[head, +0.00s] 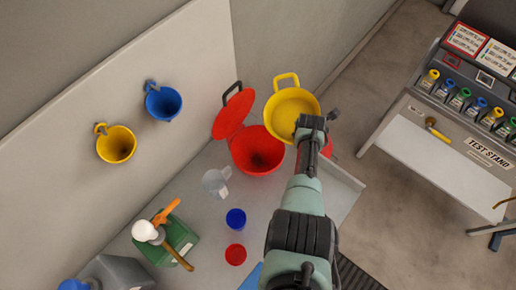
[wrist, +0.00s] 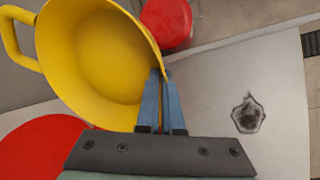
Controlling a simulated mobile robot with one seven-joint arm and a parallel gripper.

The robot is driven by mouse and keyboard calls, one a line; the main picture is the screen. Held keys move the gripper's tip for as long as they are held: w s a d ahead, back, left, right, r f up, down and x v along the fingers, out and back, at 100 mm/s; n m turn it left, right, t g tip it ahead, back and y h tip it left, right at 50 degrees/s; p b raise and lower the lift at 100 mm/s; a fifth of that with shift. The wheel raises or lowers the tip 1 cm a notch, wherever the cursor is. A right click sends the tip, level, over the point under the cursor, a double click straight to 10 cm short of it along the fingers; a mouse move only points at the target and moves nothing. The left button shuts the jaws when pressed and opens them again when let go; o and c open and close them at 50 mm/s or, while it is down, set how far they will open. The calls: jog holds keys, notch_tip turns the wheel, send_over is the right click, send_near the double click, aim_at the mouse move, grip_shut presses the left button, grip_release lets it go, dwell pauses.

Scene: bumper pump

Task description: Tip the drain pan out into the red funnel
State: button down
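The yellow drain pan (head: 290,108) is held up at the right of the red funnel, with its free loop handle at the far side. Its inside faces the head camera and looks plain yellow; I cannot make out any contents. In the wrist view the pan (wrist: 95,50) fills the upper left. My gripper (wrist: 160,90) is shut at the pan's edge, fingers close together; the gripped part is mostly hidden. The red funnel (head: 257,152) is an open bowl with a dark middle, and its red lid (head: 234,112) stands open behind it. The pan's lower edge is close to the funnel's right rim.
A clear jug (head: 216,182), blue cup (head: 236,218) and red cup (head: 235,254) stand on the grey bench. Blue (head: 163,102) and yellow (head: 116,144) funnels hang on the left panel. A green box (head: 178,240) stands lower left. The test stand (head: 440,130) is at the right.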

jog(key=shift+w+d+f+g+y+b, duration=0.2)
jog(key=shift+w+d+f+y+b, duration=0.15)
jog(key=shift+b, duration=0.6)
jog(key=shift+w+d+f+g+y+b, duration=0.2)
jog(key=shift+f+b, duration=0.2)
jog(key=shift+b, duration=0.55)
jog(key=w+d+f+g+y+b, duration=0.1)
jog(key=b, duration=0.7)
jog(key=shift+d+f+y, duration=0.15)
jog(key=shift+y, duration=0.1)
jog(key=shift+b, duration=0.45)
jog(key=shift+g+b, duration=0.3)
